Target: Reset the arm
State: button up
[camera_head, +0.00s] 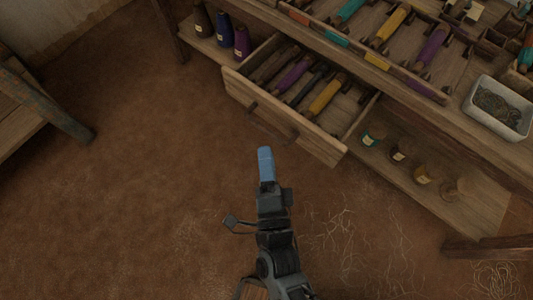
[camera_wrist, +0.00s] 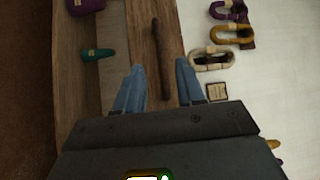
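My gripper (camera_head: 265,157) shows in the head view with its blue fingers over the bare floor, just in front of and left of an open drawer's near corner. In the wrist view its two blue fingers (camera_wrist: 157,86) are spread apart. A dark wooden rod (camera_wrist: 160,50) lies in line with the gap between them. I see no finger touching it, and how far beyond them it lies I cannot tell. Nothing appears to be held.
The pulled-out drawer (camera_head: 325,148) holds several wound bobbins and juts from the wooden workbench (camera_head: 455,118). A white tray (camera_head: 467,101) sits on the bench. Cones stand on the lower shelf (camera_head: 470,205). A wooden bench (camera_head: 22,122) is at left. The brown floor (camera_head: 150,200) between is clear.

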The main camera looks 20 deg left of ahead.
dwell(0.3)
jog(key=s+d+r+n+g+h, duration=0.1)
jog(key=s+d+r+n+h, duration=0.4)
jog(key=s+d, duration=0.65)
jog(key=s+d+r+n+g+h, duration=0.15)
jog(key=s+d+r+n, duration=0.45)
jog(key=d, duration=0.9)
jog(key=s+d+r+h+p, duration=0.1)
jog(key=s+r+p, duration=0.1)
jog(key=r+p, duration=0.7)
jog(key=s+d+r+h+p, duration=0.1)
jog(key=s+r+p, duration=0.1)
jog(key=r+p, duration=0.7)
notch_tip(320, 180, up, 6)
jog(key=shift+s+d+r, duration=0.15)
jog(key=shift+s+d, duration=0.15)
jog(key=shift+d, duration=0.05)
